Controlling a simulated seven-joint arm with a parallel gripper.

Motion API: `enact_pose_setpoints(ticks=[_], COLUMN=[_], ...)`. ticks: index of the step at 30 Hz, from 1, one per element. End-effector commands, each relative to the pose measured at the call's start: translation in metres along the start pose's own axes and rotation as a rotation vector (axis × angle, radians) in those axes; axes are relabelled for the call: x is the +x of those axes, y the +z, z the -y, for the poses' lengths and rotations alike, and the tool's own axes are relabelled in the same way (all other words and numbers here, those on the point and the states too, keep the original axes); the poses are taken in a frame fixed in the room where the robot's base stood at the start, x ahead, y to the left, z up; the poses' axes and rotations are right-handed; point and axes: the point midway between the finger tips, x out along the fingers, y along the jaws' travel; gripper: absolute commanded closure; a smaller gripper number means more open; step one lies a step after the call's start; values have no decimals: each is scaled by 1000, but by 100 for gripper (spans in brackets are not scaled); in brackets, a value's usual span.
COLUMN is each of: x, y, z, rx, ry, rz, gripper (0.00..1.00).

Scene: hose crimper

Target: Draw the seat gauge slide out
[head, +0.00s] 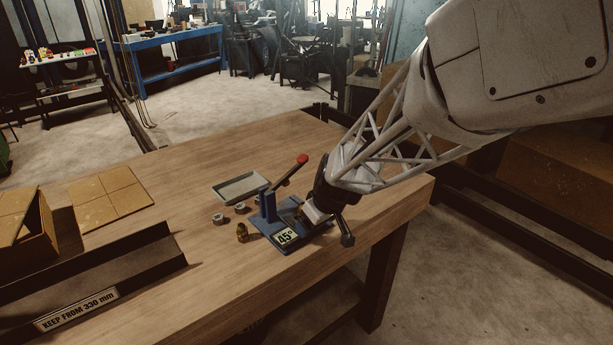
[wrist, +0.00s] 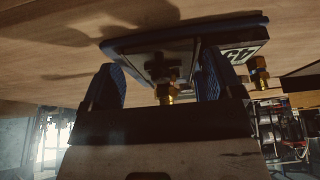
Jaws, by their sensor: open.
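The blue hose crimper (head: 268,208) stands on the wooden bench, with a "45°" plate (head: 286,237) on its front and a red-knobbed lever (head: 302,159) rising behind. My gripper (head: 329,221) is low at the crimper's right end and partly covers it. In the wrist view, my gripper (wrist: 158,74) is open, with one blue-padded finger on each side of a dark block (wrist: 158,65) and a brass piece (wrist: 165,92). I cannot tell whether the fingers touch them. A pale block (head: 313,212) shows beside my gripper in the head view. I cannot tell which part is the seat gauge slide.
A brass fitting (head: 242,232) and two small nuts (head: 218,218) lie left of the crimper. A shallow grey tray (head: 241,199) lies behind it. A dark trough (head: 110,279) labelled "KEEP FROM 330 mm" lies at the front left. The bench's right edge is close to my gripper.

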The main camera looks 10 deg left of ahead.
Motion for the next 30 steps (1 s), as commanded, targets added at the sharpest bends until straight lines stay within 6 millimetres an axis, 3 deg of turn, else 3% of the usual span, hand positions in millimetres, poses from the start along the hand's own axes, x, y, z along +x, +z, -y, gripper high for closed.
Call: enact_pose_setpoints(ticks=[16,30], x=[-2,-21], y=[-1,-9], z=[0,0], rx=[0,0], ry=[0,0], rz=[0,-2], gripper=[15,15])
